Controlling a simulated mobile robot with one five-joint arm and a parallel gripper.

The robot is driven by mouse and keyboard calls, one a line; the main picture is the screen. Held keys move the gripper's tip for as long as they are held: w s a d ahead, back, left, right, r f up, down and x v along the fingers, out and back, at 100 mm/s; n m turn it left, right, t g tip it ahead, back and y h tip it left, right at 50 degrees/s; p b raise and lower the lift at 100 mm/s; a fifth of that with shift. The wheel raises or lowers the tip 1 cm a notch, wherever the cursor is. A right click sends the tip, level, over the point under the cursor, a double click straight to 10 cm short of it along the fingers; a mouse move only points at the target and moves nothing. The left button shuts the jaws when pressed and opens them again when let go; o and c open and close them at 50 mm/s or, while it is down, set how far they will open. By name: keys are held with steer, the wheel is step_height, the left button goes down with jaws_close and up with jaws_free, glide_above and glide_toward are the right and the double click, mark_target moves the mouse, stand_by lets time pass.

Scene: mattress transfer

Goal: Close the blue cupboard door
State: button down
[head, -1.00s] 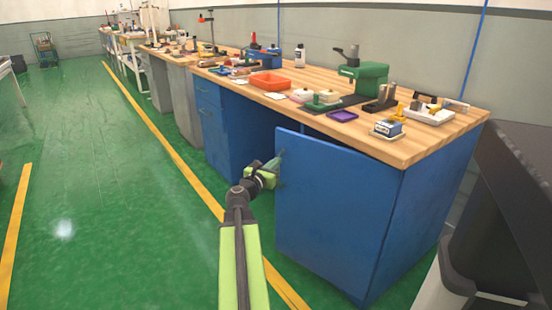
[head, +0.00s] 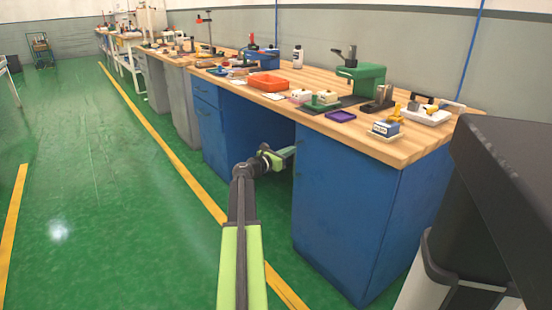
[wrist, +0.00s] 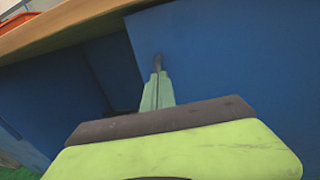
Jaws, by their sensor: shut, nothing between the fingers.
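The blue cupboard door (head: 338,215) is at the right end of the workbench in the head view. It lies flush, or nearly so, with the cupboard front below the wooden top. My gripper (head: 290,152) is shut and empty, at the upper left edge of the door. In the wrist view the door (wrist: 230,60) fills the right side, and my shut fingertips (wrist: 157,62) overlap it near its left edge. I cannot tell whether they touch it.
The wooden worktop (head: 405,150) overhangs the cupboard and holds tools and trays. An open knee space (head: 262,130) lies left of the door, then blue drawers (head: 208,110). A dark bulky object (head: 510,190) stands at the right. Green floor (head: 110,200) is clear at left.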

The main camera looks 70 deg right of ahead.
steer(key=v, duration=1.4)
steer(key=shift+s+a, duration=0.15)
steer(key=shift+s, duration=0.15)
